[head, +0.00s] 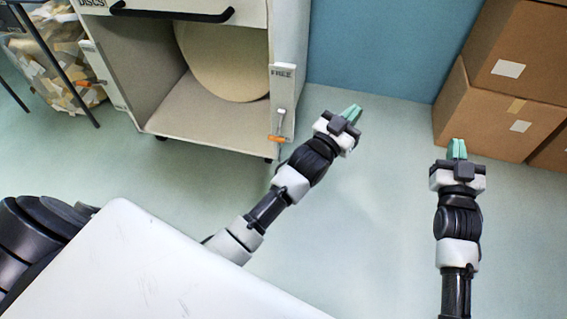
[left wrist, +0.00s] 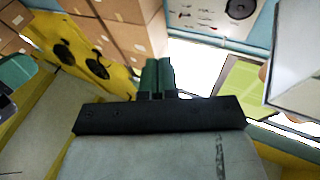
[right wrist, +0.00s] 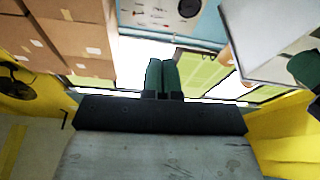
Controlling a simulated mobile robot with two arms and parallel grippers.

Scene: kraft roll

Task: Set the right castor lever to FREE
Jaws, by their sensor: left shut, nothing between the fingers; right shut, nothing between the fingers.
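The right castor lever (head: 277,138) is on the right front post of the grey cabinet, with an orange grip at its lower end. A plate lettered FREE (head: 283,72) is above it on the same post. The lever's orange end is low, away from that word; any lower lettering is not readable. My left gripper (head: 350,113) is shut and empty, to the right of the lever and apart from it. My right gripper (head: 457,149) is shut and empty, farther right near the boxes. The lever is not seen in either wrist view.
The cabinet (head: 205,117) has an open bay with a large tan disc (head: 225,60). Another orange lever (head: 97,83) is on its left post. Cardboard boxes (head: 507,110) stand at right. A clear bin of scraps (head: 55,70) stands at left. Floor between cabinet and boxes is clear.

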